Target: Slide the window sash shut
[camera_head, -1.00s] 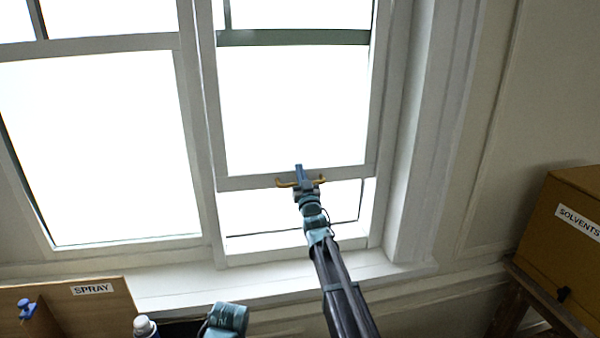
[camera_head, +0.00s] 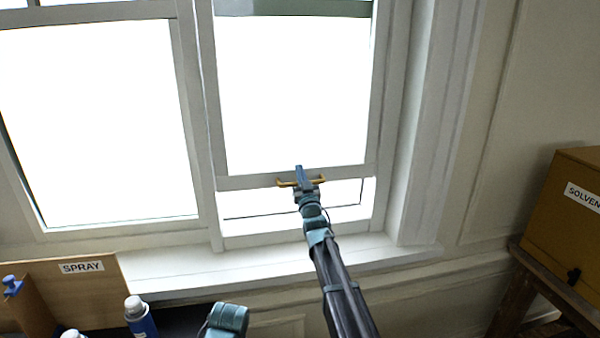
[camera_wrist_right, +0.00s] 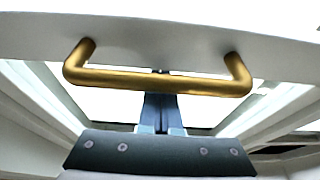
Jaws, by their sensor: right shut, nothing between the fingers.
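The window sash (camera_head: 240,183) is a pale frame around a bright pane, in the right half of the window in the head view. A gap shows between its bottom rail and the sill below. A brass bar handle (camera_head: 318,181) is fixed on the rail; it spans the wrist view (camera_wrist_right: 160,81). My right gripper (camera_head: 299,170) is shut and empty at the handle's middle, its blue fingers overlapping the bar. In the wrist view the bar crosses the fingers (camera_wrist_right: 162,112); whether they touch cannot be told. My left gripper is not in view.
The window sill (camera_head: 270,262) runs below. At lower left are a board labelled SPRAY (camera_head: 40,270) and blue bottles with white caps (camera_head: 140,318). A box labelled SOLVENTS (camera_head: 560,225) stands on a wooden stand (camera_head: 525,275) at right.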

